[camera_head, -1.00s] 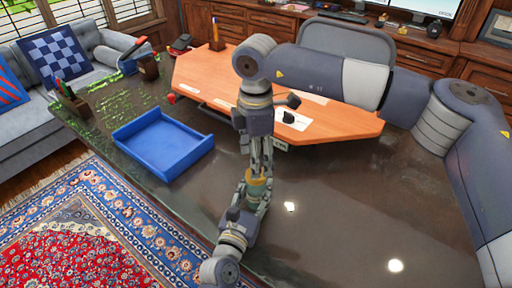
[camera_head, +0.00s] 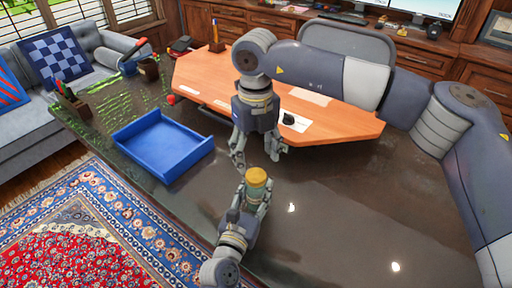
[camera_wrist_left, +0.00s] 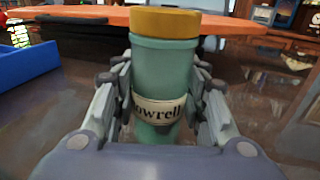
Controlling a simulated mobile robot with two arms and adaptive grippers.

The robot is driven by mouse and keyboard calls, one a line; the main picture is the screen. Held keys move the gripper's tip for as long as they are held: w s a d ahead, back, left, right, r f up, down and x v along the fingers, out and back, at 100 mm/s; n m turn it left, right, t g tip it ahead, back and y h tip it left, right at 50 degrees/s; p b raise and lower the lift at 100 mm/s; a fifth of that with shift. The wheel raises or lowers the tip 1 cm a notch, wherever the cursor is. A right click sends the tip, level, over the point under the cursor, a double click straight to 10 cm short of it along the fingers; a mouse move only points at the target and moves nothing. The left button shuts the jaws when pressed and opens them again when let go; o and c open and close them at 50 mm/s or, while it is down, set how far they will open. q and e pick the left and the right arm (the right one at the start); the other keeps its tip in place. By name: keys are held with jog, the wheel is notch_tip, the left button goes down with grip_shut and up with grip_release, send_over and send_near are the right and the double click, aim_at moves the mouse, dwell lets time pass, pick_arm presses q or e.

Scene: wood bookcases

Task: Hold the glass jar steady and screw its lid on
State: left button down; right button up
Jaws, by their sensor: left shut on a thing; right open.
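The glass jar (camera_head: 254,190) stands upright on the dark glossy table, greenish with a cream label. It fills the middle of the left wrist view (camera_wrist_left: 162,75). Its yellow-orange lid (camera_head: 256,175) sits level on top of the jar, and also shows in the left wrist view (camera_wrist_left: 165,22). How tightly it sits cannot be told. My left gripper (camera_head: 254,203) is shut around the jar body, with a finger on each side. My right gripper (camera_head: 258,158) is open and empty above and behind the lid, its fingers pointing down and apart from it.
A blue tray (camera_head: 165,173) lies on the dark table (camera_head: 340,220) to the left. An orange-brown desk (camera_head: 340,120) with papers and a small black object stands behind. Pen holders are at the far left. The dark table is clear to the right of the jar.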

aim_at(256, 175)
jog(key=n, duration=0.5)
jog(key=shift+r, duration=0.2)
jog(key=n, duration=0.7)
jog(key=shift+r, duration=0.2)
jog(key=n, duration=0.5)
jog(key=shift+r, duration=0.15)
jog(key=n, duration=0.6)
jog(key=shift+r, duration=0.2)
jog(key=shift+f, duration=0.15)
jog(key=shift+f, duration=3.9)
